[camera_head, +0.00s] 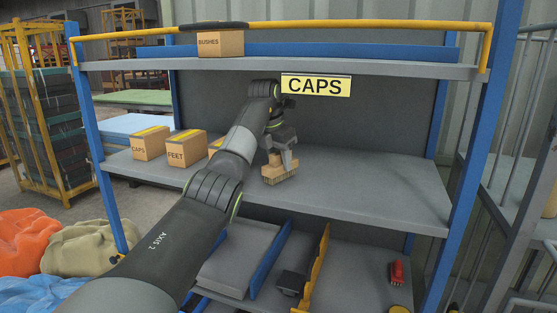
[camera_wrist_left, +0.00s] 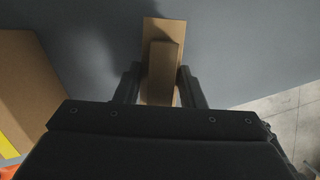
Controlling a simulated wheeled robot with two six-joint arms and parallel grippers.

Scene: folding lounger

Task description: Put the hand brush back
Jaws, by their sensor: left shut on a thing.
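The hand brush (camera_head: 279,174) is a tan wooden block with pale bristles pointing down. It is at the grey middle shelf (camera_head: 370,195), right of the cardboard boxes. My left gripper (camera_head: 285,157) is above it and shut on its raised grip. In the left wrist view the brush (camera_wrist_left: 163,30) shows as a tan strip, its grip between the two dark fingers of my left gripper (camera_wrist_left: 160,88). Whether the bristles touch the shelf I cannot tell. My right gripper is not in view.
Boxes marked CAPS (camera_head: 148,146) and FEET (camera_head: 187,151) stand left on the middle shelf, with another partly behind my arm. A BUSHES box (camera_head: 220,43) is on the top shelf. The middle shelf's right side is clear.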

